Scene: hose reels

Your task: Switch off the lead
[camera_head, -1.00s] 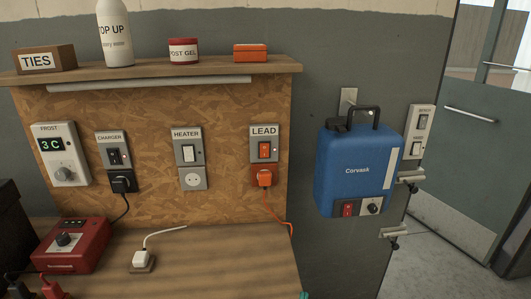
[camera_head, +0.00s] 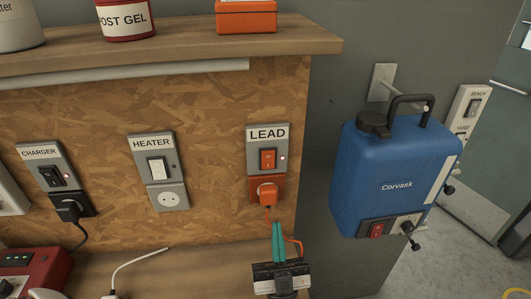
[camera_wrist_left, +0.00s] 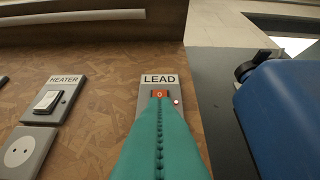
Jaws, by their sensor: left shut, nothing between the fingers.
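The LEAD switch (camera_head: 268,159) is an orange rocker on a grey plate on the chipboard, with a small lit lamp at its right. Its label reads LEAD. An orange plug (camera_head: 267,192) sits in the orange socket just below, with an orange cord going down. In the left wrist view the rocker (camera_wrist_left: 160,94) shows a 0 mark. My left gripper (camera_head: 278,230), with teal fingers, is shut and empty, in front of and below the plug in the head view. In the wrist view its fingertips point at the lower part of the rocker; contact cannot be told. My right gripper is not in view.
The HEATER switch (camera_head: 157,168) with an empty socket and the CHARGER switch (camera_head: 50,176) with a black plug are to the left. A blue Corvask tank (camera_head: 390,175) hangs close at the right. A shelf (camera_head: 180,48) runs above.

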